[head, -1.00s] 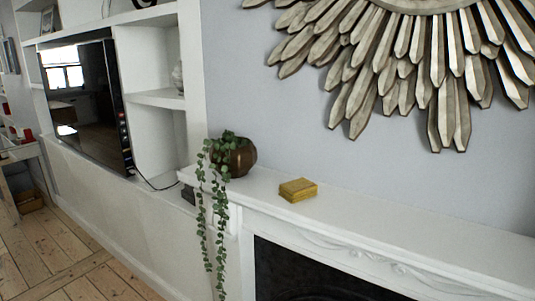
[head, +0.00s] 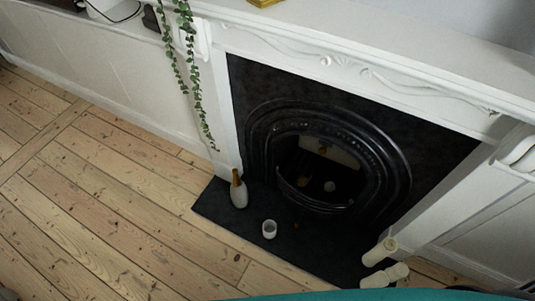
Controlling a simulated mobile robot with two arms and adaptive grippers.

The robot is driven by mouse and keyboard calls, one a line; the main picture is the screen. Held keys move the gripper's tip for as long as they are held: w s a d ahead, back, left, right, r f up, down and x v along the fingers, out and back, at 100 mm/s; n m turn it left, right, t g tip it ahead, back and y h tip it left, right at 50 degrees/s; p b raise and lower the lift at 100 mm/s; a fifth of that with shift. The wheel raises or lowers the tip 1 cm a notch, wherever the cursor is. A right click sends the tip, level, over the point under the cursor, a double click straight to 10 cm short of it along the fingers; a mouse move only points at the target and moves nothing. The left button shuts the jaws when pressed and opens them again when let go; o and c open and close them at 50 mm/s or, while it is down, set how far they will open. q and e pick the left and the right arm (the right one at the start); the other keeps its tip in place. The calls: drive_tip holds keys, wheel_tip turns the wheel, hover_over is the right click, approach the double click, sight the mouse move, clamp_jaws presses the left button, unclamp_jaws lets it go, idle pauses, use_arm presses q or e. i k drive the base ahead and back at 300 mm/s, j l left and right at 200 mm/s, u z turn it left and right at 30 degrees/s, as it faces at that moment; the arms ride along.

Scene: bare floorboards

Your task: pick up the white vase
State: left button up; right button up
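A small white vase (head: 239,194) with a brown-gold neck stands on the left part of the dark hearth slab, in front of the fireplace's left side. No gripper shows in the head view, so I cannot tell how either one stands relative to the vase.
Cream cylinders (head: 379,252) are at the slab's right end. The black fireplace (head: 258,90) is behind, under a white mantel (head: 300,38). A trailing plant (head: 191,75) hangs at left. Floorboards (head: 120,200) are clear.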

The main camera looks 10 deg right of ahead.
sight(269, 226)
drive_tip(key=k+l+z, duration=0.1)
drive_tip(key=k, duration=0.5)
drive_tip(key=i+j+z, duration=0.1)
drive_tip(key=j, duration=0.35)
drive_tip(key=i+j+z, duration=0.1)
drive_tip(key=j, duration=0.35)
drive_tip(key=i+j, duration=0.25)
drive_tip(key=j, duration=0.2)
drive_tip(key=i+j+z, duration=0.15)
drive_tip(key=j, duration=0.3)
drive_tip(key=j+z, duration=0.1)
drive_tip(key=j, duration=0.4)
drive_tip(key=i+j+z, duration=0.1)
drive_tip(key=j, duration=0.4)
drive_tip(key=i, duration=0.05)
